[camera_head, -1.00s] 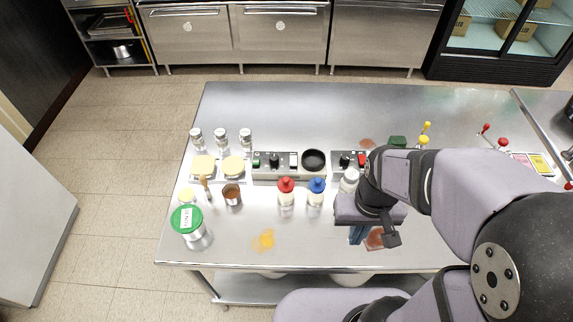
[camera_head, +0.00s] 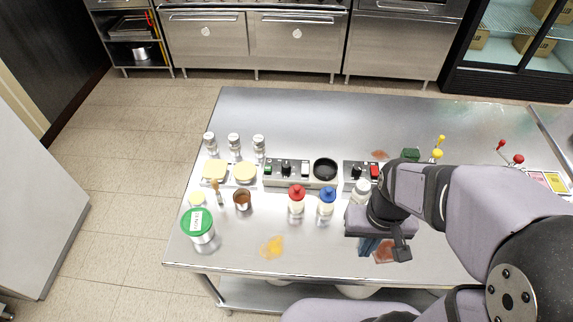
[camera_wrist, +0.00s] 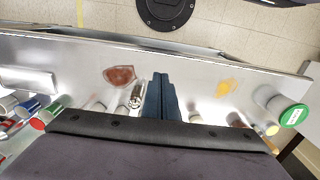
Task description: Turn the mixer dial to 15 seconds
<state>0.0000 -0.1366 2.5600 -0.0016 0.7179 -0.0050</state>
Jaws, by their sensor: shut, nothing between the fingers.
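Two control units stand on the steel bench. The left unit (camera_head: 272,181) has a black dial (camera_head: 286,167), a green button, a pale switch and a round black bowl or pad beside it. The right unit (camera_head: 361,164) has a black knob (camera_head: 360,169) and a red switch, and my arm partly covers it. I cannot read dial markings or tell which unit is the mixer. My gripper (camera_head: 368,247) points down near the bench's front, well in front of both units and touching neither dial. In the wrist view its dark blue fingers (camera_wrist: 160,97) are together and empty.
A red-capped bottle (camera_head: 297,199), a blue-capped bottle (camera_head: 327,202) and a white-topped bottle (camera_head: 361,190) stand before the units. A green-lidded tub (camera_head: 198,226) is at left. A yellow spill (camera_head: 272,247) and a reddish patch (camera_head: 385,251) lie at the front. The back is mostly clear.

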